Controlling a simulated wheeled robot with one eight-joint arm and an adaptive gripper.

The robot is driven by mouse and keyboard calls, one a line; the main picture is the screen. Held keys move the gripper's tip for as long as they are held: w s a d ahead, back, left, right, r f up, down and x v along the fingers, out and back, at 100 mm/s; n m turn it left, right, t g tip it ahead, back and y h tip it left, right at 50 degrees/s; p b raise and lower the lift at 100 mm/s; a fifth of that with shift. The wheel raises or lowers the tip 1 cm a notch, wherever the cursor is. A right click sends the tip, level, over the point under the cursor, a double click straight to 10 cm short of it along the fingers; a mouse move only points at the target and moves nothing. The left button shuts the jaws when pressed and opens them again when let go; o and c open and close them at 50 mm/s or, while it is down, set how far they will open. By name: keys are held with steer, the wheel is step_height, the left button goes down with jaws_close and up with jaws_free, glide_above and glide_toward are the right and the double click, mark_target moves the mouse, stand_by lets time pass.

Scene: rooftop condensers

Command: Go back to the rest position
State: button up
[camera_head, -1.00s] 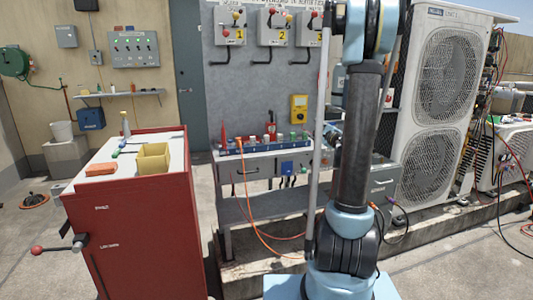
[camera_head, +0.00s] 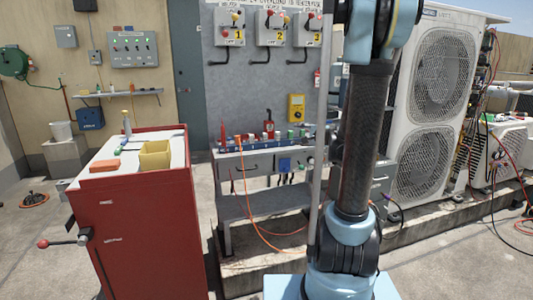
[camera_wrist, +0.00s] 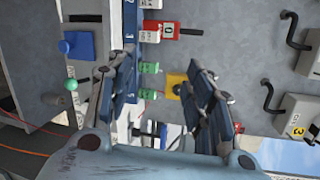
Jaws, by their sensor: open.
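My gripper (camera_wrist: 172,95) shows in the wrist view with its two dark fingers spread apart and nothing between them. It faces the workbench and the grey panel from a tilted angle. Beyond the fingers are green items (camera_wrist: 148,68) on the blue rack, a red-and-white block marked 0 (camera_wrist: 168,30) and a yellow meter (camera_wrist: 176,85). In the head view my arm stands upright in front of the bench, and the gripper itself is out of that view.
A red cabinet (camera_head: 150,235) with a yellow bin (camera_head: 154,155) and an orange block (camera_head: 105,166) stands at left. The workbench (camera_head: 262,205) holds a blue rack (camera_head: 250,146). Large condenser units (camera_head: 425,120) stand at right. Orange cable hangs by the bench.

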steer(key=s+a+f+n+g+h, duration=0.1)
steer(key=s+a+f+n+g, duration=0.15)
steer(key=s, duration=0.35)
steer(key=s+a+f+n+g, duration=0.1)
steer(key=s+f+n+g, duration=0.15)
steer(key=s, duration=0.35)
steer(key=s+a+f+n+g+h, duration=0.1)
steer(key=s+a+f+n, duration=0.1)
steer(key=s+n, duration=0.35)
steer(key=s+d+f+n+g+h, duration=0.1)
steer(key=s+d+f+h, duration=0.1)
steer(key=s, duration=0.5)
steer(key=s+d+f+n+g+h, duration=0.1)
steer(key=s+d+f+n+g, duration=0.1)
steer(key=s+d+f, duration=0.2)
steer(key=s+d+f+n+g+h, duration=0.1)
steer(key=s+d+f+g+h, duration=0.1)
steer(key=s, duration=0.8)
steer(key=shift+s+d+f+h, duration=0.3)
steer(key=shift+d+f, duration=0.1)
steer(key=shift+d, duration=0.25)
